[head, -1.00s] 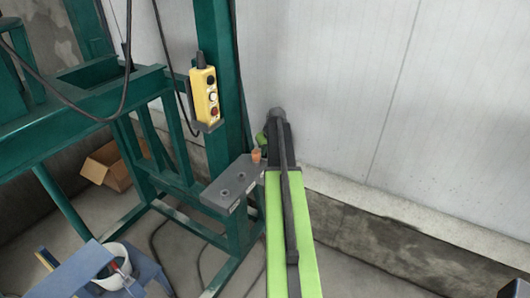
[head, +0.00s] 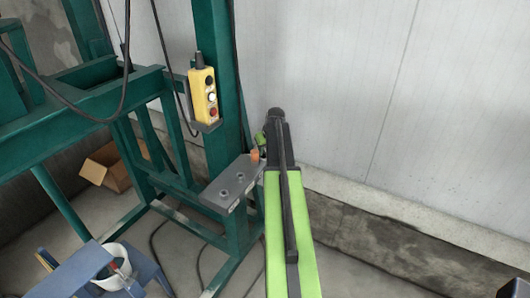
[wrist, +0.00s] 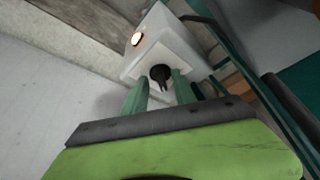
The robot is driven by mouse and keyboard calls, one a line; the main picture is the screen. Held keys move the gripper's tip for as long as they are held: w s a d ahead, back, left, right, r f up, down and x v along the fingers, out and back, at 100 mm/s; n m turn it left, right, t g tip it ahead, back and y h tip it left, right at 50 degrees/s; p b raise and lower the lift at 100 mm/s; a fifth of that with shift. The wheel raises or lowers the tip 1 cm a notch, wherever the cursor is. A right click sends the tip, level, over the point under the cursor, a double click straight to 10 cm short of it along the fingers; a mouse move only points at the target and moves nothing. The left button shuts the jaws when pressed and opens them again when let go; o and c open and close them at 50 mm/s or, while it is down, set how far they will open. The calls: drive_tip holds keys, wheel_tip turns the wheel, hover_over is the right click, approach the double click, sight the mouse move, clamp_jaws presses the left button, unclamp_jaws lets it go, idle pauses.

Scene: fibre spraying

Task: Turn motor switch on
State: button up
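In the wrist view a pale box face carries a black knob switch (wrist: 161,73) and a lit orange-white lamp (wrist: 136,39). My gripper (wrist: 159,79) is open. Its two green fingers stand on either side of the black knob, with a visible gap; I cannot tell whether either touches it. In the head view my gripper (head: 261,141) is at the far end of the grey control box (head: 222,201), beside a small orange part (head: 255,155). The knob between the fingers is hidden by my arm in the head view.
A green steel frame (head: 222,100) stands at the left, with a yellow pendant control (head: 203,95) and hanging cables. A pale wall (head: 350,90) is close behind my arm. A cardboard box (head: 107,167) and a blue stool with a white bucket (head: 121,262) are lower left.

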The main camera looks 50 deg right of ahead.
drive_tip(key=p+v, duration=1.6)
drive_tip(key=v, duration=0.1)
drive_tip(key=shift+s, duration=0.15)
drive_tip(key=shift+a, duration=0.1)
